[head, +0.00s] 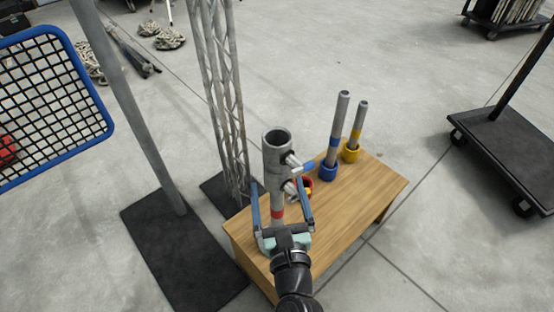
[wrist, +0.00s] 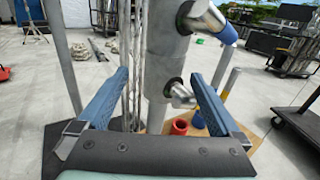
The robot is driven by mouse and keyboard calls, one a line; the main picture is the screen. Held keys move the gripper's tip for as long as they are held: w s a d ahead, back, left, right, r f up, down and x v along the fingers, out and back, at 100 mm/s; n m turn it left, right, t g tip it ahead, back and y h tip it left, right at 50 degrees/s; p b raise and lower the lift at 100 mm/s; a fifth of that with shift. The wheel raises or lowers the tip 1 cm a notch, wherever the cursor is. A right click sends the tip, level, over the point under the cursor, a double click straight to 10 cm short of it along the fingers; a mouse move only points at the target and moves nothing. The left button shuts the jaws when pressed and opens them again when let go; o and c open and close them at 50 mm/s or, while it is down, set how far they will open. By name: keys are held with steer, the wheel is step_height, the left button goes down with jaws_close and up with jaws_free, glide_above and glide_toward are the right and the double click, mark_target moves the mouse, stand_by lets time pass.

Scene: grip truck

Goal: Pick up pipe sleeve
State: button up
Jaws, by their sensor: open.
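The pipe sleeve (head: 276,155) is a grey upright cylinder with an open top and two screw fittings on its right side. A narrower grey pipe with a red band (head: 278,213) shows below it. My gripper (head: 279,184) is open, with one blue finger on each side of the lower sleeve in the head view. In the wrist view, the sleeve (wrist: 163,60) stands upright between and beyond the open fingers (wrist: 159,72). The foot of the pipe is hidden by my gripper.
The wooden table (head: 375,185) carries an empty-looking red cup (head: 307,186), and blue (head: 328,172) and yellow (head: 350,154) cups holding banded pipes. A lattice truss (head: 222,90) and a grey pole (head: 130,110) stand to the left. A dark cart (head: 510,150) stands right.

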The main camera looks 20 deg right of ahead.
mark_target(279, 179)
steer(key=shift+d+r+b+x, duration=0.15)
steer(key=shift+x, duration=1.25)
steer(key=shift+d+r+b+x, duration=0.1)
steer(key=shift+d+b+x, duration=0.05)
steer(key=shift+x, duration=1.2)
steer(key=shift+c, duration=0.3)
jaws_close()
steer(key=shift+r, duration=0.15)
